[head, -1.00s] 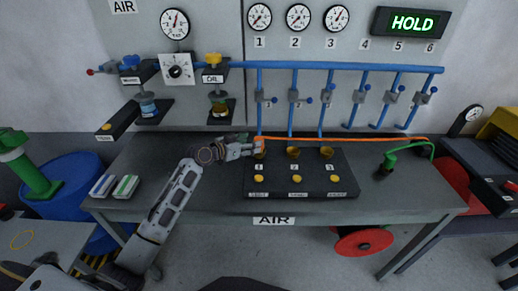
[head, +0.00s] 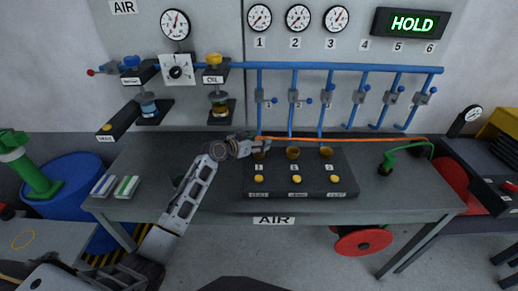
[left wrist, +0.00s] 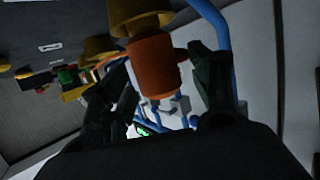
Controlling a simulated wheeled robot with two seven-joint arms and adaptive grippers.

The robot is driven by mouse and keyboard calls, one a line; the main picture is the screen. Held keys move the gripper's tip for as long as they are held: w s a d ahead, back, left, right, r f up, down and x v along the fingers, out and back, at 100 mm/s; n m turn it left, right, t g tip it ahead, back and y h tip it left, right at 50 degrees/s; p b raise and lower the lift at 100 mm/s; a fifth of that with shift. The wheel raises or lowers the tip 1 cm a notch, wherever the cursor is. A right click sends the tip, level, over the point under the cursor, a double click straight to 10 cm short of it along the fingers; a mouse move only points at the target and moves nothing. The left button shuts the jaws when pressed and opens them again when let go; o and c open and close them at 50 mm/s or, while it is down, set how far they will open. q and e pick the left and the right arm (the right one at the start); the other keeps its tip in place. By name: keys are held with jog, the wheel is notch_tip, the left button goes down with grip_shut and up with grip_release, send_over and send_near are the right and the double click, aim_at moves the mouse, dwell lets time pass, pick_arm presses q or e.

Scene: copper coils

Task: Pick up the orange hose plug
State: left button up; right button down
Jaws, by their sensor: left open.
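The orange hose plug (left wrist: 155,68) is a short orange cylinder seated at a yellow-brass socket (left wrist: 140,22) in the left wrist view. My left gripper (left wrist: 165,92) is open, with one dark finger on each side of the plug. I cannot tell whether either finger touches it. In the head view my left gripper (head: 261,147) is at socket 1 of the dark block and largely hides the plug. The orange hose (head: 350,138) runs right from there along the back of the bench. My right gripper is not in view.
The dark block (head: 309,190) carries brass sockets 2 (head: 293,153) and 3 (head: 326,153) and yellow buttons. Blue pipes (head: 290,110) come down close behind it. A green plug (head: 388,160) stands at the bench's right. The bench front left (head: 150,208) is mostly clear.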

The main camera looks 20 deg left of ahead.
pick_arm(q)
jog(key=shift+w, duration=0.1)
dwell(0.4)
jog(key=c, duration=1.2)
jog(key=shift+r, duration=5)
